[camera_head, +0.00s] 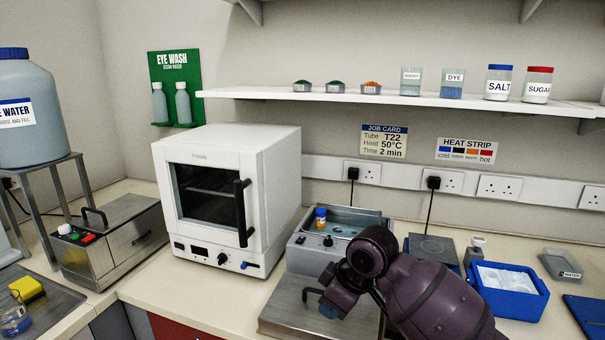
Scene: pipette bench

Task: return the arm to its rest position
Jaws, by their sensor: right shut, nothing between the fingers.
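My right arm (425,295) is purple and comes in from the bottom right, reaching over the bench. My right gripper (328,306) is at its end, pointing down over a flat metal-topped unit (285,312) in front of the water bath (305,258). The gripper is shut with nothing held. The arm hides part of its fingers and of the unit. A small tube with a blue cap (320,217) stands in the bath, apart from the gripper. My left gripper is not in view.
A white oven (275,165) with a closed door stands left of the bath. A blue ice box (522,305) and a small hotplate (432,247) stand close to my right arm. A shelf (390,98) with jars runs above. Bare counter lies before the oven.

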